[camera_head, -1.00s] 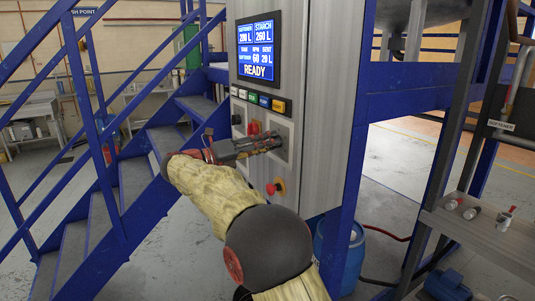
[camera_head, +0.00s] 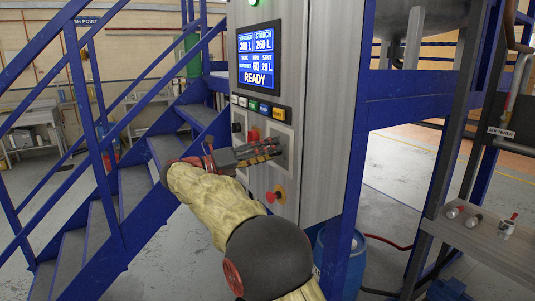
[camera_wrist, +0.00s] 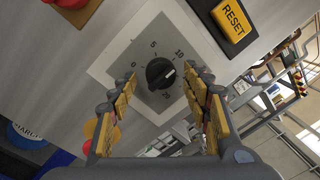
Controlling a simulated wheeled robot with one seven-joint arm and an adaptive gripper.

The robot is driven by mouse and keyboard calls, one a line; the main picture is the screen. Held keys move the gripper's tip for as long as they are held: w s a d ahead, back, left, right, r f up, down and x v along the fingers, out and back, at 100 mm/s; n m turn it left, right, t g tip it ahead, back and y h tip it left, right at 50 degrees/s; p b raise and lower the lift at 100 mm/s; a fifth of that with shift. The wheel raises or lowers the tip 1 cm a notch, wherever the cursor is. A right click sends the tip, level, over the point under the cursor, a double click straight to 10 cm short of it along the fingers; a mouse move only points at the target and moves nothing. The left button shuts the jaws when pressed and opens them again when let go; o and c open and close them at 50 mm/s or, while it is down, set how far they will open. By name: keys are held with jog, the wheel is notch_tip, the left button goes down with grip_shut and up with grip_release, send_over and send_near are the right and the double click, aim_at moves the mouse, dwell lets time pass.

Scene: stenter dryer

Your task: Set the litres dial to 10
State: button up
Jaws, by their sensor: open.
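The black litres dial (camera_wrist: 160,73) sits on a grey plate with printed numbers, seen close up in the wrist view. A white mark shows on the right side of its knob; the exact number it points at is hard to tell. The 10 label (camera_wrist: 180,53) is to its upper right. My gripper (camera_wrist: 165,85) is open, with a yellow-padded finger on each side of the dial; contact is not clear. In the head view my gripper (camera_head: 272,150) is at the control panel (camera_head: 321,150) and mostly hides the dial.
A screen (camera_head: 259,54) above reads READY and SENT 20 L. A row of coloured buttons (camera_head: 259,108) lies below it; the yellow RESET button (camera_wrist: 232,19) is close to a finger. A red emergency button (camera_head: 275,195) is below my gripper. Blue stairs (camera_head: 125,190) stand left.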

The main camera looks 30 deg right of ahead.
jog(key=a, duration=1.2)
jog(key=shift+f, duration=0.35)
